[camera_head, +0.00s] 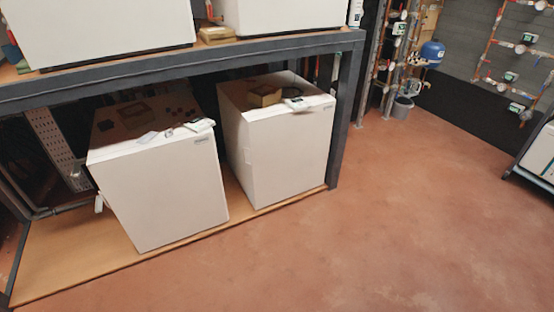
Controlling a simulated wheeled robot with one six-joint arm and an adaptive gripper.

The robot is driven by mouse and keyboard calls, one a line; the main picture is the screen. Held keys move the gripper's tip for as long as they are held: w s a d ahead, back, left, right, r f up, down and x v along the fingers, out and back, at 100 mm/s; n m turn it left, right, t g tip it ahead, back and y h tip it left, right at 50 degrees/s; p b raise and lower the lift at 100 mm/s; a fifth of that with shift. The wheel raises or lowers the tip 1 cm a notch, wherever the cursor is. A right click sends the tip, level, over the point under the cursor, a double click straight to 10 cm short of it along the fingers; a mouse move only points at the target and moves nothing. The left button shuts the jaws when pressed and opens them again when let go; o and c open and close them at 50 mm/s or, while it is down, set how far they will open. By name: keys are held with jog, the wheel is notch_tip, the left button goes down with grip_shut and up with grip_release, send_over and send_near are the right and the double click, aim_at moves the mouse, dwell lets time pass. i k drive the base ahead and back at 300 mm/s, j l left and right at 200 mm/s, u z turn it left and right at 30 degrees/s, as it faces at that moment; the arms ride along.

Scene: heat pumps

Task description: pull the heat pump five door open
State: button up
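Two white box-shaped heat pumps stand on the low wooden shelf of a dark metal rack, a left one (165,190) and a right one (283,152). Their front panels look shut. Two more white units stand on the upper shelf, an upper left one (100,28) and an upper right one (285,14), both cut off by the top edge. I cannot tell which of them is heat pump five, as no number is readable. Small loose items lie on top of the lower units. My gripper is not in view.
The rack's dark post (345,110) and upper beam (190,68) frame the lower units. The reddish floor (390,220) in front and to the right is clear. Another unit (540,152) stands at the right edge.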

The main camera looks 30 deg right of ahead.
aim_at(289, 151)
jog(key=i+z, duration=0.1)
jog(key=i, duration=0.4)
jog(key=i+j+z, duration=0.1)
jog(key=i, duration=0.4)
jog(key=i+j+z, duration=0.1)
jog(key=i, duration=0.35)
jog(key=i+j+z, duration=0.1)
jog(key=i, duration=0.4)
jog(key=i+j+z, duration=0.1)
jog(key=i+j, duration=0.2)
jog(key=i, duration=0.15)
jog(key=i+j+z, duration=0.1)
jog(key=i+j, duration=0.15)
jog(key=i, duration=0.25)
